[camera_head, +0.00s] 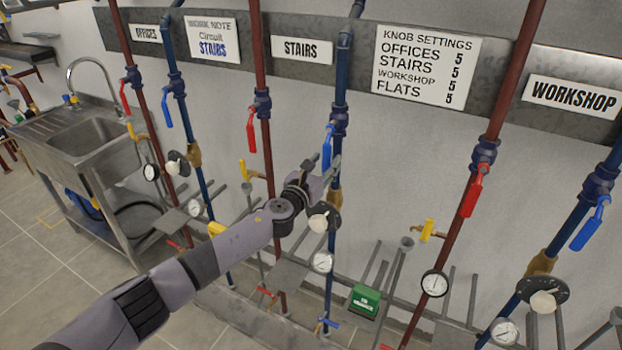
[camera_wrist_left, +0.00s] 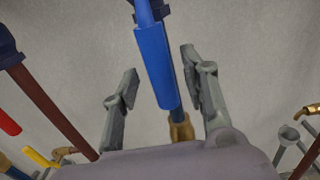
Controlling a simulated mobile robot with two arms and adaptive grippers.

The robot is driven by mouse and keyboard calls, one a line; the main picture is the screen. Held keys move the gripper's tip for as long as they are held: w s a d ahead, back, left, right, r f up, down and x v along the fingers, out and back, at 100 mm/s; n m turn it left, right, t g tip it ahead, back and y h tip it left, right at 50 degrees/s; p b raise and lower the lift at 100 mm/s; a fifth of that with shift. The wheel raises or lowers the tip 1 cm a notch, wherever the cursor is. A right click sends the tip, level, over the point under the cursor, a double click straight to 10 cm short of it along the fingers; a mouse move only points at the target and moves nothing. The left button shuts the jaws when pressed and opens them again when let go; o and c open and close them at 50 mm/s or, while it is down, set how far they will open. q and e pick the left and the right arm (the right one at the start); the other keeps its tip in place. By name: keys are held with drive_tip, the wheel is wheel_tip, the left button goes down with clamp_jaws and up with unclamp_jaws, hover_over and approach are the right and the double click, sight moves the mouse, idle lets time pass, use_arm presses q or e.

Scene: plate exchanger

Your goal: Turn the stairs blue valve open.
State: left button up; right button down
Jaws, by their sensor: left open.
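The stairs blue valve handle (camera_head: 327,146) hangs down along the blue pipe (camera_head: 343,75), just right of the STAIRS sign (camera_head: 302,50). My left gripper (camera_head: 322,168) is open at the lower part of this handle. In the left wrist view the blue handle (camera_wrist_left: 155,65) lies between the two spread fingers of the left gripper (camera_wrist_left: 160,82), with a visible gap on each side. The handle's lower end reaches down between the fingers. My right gripper is in neither view.
A red-handled valve (camera_head: 251,130) on a red pipe stands to the left, and another red handle (camera_head: 471,195) to the right. Below are a white knob (camera_head: 318,223), a gauge (camera_head: 322,262) and a green box (camera_head: 364,300). A steel sink (camera_head: 85,135) stands far left.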

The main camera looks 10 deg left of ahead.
use_arm(q)
drive_tip(key=v, duration=1)
drive_tip(key=shift+s+a, duration=0.15)
drive_tip(key=shift+s, duration=0.2)
